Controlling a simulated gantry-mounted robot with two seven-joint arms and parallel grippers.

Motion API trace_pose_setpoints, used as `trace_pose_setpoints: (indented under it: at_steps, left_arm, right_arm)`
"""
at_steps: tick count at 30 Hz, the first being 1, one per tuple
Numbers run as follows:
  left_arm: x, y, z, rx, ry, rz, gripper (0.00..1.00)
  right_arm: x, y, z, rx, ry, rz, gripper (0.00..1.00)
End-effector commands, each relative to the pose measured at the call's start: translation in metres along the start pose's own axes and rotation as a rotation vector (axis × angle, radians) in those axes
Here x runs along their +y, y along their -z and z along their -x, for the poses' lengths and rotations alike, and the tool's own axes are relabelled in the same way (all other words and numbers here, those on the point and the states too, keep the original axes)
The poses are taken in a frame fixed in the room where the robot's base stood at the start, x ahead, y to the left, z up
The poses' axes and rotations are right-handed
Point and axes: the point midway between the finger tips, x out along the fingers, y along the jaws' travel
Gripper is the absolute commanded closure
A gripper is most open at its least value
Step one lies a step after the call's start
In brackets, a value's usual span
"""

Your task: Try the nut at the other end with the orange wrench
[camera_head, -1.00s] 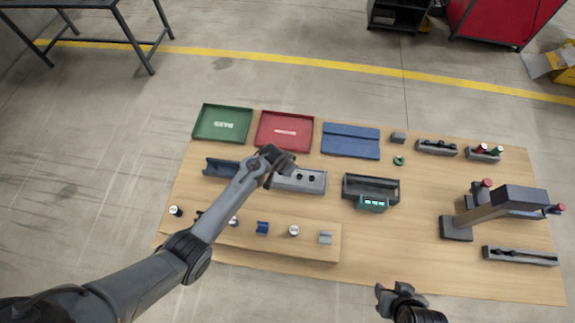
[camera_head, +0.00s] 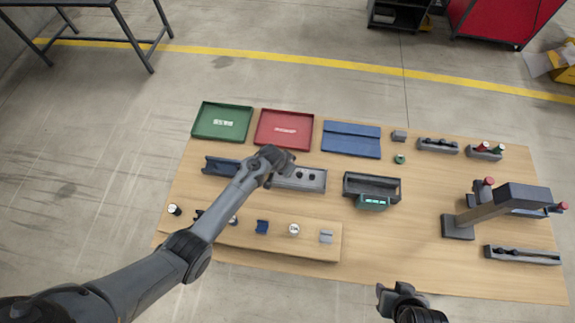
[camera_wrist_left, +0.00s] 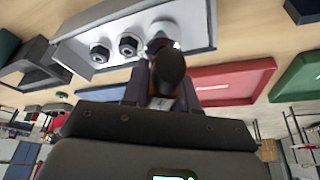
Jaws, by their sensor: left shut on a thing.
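A grey block with a row of nuts (camera_head: 312,187) lies at the table's middle. In the left wrist view, two dark hex nuts (camera_wrist_left: 100,52) (camera_wrist_left: 130,44) show on the block's pale face (camera_wrist_left: 82,38). My left gripper (camera_head: 280,165) is over the block's left end. In the left wrist view it is shut on a dark, round-ended tool (camera_wrist_left: 170,66) with a brownish side, likely the wrench; no clear orange shows. The tool's far end is at the block's third position, and it hides whether it sits around the nut. My right gripper (camera_head: 393,290) is at the front edge, fingers apart, empty.
Behind the block are a green tray (camera_head: 222,121), a red tray (camera_head: 285,129) and a blue tray (camera_head: 351,140). A dark bin (camera_head: 371,186) with a lit display stands to its right. A grey stand (camera_head: 495,205) rises at the right.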

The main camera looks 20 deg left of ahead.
Motion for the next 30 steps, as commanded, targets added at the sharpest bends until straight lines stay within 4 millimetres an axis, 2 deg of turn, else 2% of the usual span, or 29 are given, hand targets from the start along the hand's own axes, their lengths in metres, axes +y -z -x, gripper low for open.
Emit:
trace_pose_setpoints:
  at_steps: [16, 24, 30]
  left_arm:
    - [-0.0005, 0.0, -0.0016, 0.002, -0.001, -0.004, 1.0]
    - [-0.0002, 0.0001, -0.0017, 0.001, -0.071, -0.169, 1.0]
    - [0.0005, -0.0002, -0.0017, 0.002, -0.078, -0.185, 1.0]
  right_arm:
    - [-0.0022, 0.0002, -0.0012, 0.001, 0.007, -0.009, 0.57]
    - [-0.002, 0.0007, 0.0003, 0.001, 0.007, -0.008, 0.57]
    - [-0.0011, 0.0004, 0.0001, 0.001, 0.003, -0.004, 0.57]
